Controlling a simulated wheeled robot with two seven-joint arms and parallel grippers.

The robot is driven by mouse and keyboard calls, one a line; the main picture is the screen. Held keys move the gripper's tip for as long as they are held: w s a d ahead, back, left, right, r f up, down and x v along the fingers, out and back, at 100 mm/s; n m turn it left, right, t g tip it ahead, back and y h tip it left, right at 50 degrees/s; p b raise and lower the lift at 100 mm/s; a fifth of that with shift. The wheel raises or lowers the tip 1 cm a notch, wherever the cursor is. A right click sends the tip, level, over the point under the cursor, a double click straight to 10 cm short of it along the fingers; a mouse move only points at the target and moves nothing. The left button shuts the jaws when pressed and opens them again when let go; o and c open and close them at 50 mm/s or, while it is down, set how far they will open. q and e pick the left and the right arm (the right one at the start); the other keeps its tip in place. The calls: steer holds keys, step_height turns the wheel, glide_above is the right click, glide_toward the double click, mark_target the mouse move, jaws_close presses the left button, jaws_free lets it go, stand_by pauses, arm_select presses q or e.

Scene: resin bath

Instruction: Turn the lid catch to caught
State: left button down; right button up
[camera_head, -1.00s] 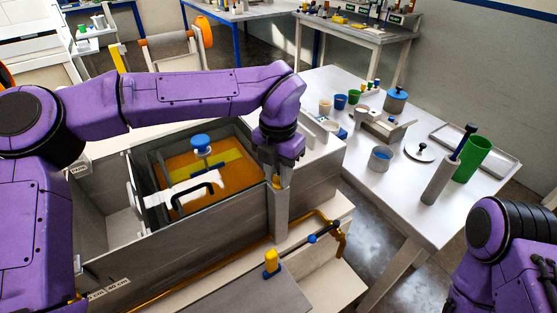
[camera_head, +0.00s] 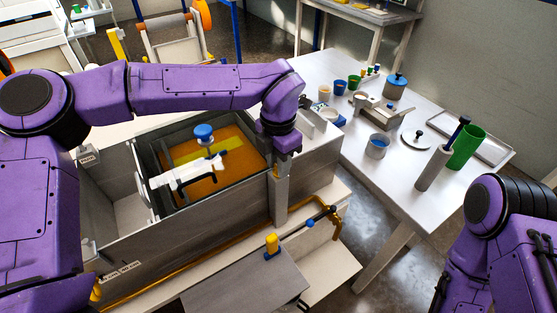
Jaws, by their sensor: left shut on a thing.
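The resin bath is a grey open tank (camera_head: 205,240) with orange resin (camera_head: 235,155) inside. My left gripper (camera_head: 276,170) points down at the tank's right front corner, over the top of a grey upright post (camera_head: 280,205). It is shut on a small part there that I take to be the lid catch; the fingers hide most of it, so its turn cannot be read. A pale panel (camera_head: 142,185), perhaps the lid, stands at the left of the resin. My right arm is at the lower right; its gripper is out of view.
A blue knob (camera_head: 204,132) and white bracket (camera_head: 188,172) stand over the resin. A yellow-and-blue knob (camera_head: 272,245) and a brass pipe (camera_head: 190,272) are in front. The right table holds a green cup (camera_head: 468,148), a grey cylinder (camera_head: 436,168) and a tray (camera_head: 490,145).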

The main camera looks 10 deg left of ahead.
arm_select(q)
steer(key=c, duration=0.8)
jaws_free()
steer(key=shift+c, duration=0.2)
steer(key=shift+r, duration=0.15)
step_height(320, 180, up, 10)
steer(key=b, duration=0.1)
steer(key=shift+r+b, duration=0.15)
steer(key=shift+b, duration=0.2)
